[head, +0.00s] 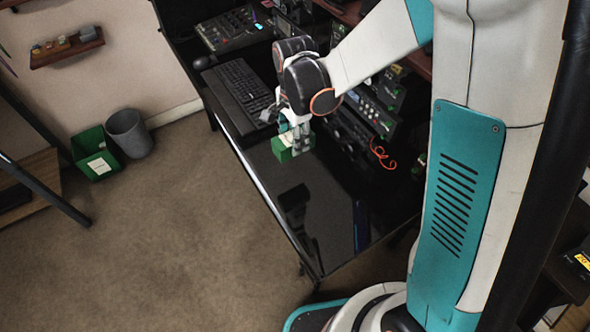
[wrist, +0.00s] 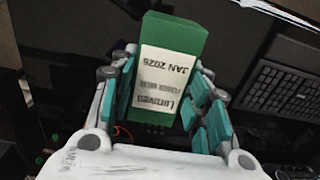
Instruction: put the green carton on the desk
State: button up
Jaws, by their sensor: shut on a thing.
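The green carton (wrist: 176,34) has a white label reading "JAN 2026", upside down in the wrist view. My gripper (wrist: 168,88) is shut on it, with teal finger pads on both sides. In the head view the green carton (head: 283,149) hangs from my gripper (head: 293,128) over the glossy black desk (head: 325,205). The carton's reflection shows on the desk top. I cannot tell whether the carton touches the desk.
A black keyboard (head: 240,92) lies at the desk's back left. Rack gear (head: 375,110) and a red cable (head: 382,155) line the right side. A green bin (head: 96,153) and a grey bin (head: 129,133) stand on the floor.

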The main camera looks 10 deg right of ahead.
notch_tip(320, 180, down, 13)
jog(key=b, duration=0.4)
jog(key=shift+r, duration=0.2)
jog(key=shift+f, duration=0.25)
jog(key=o, duration=1.1)
jog(key=shift+r, duration=0.1)
jog(key=shift+o, duration=0.2)
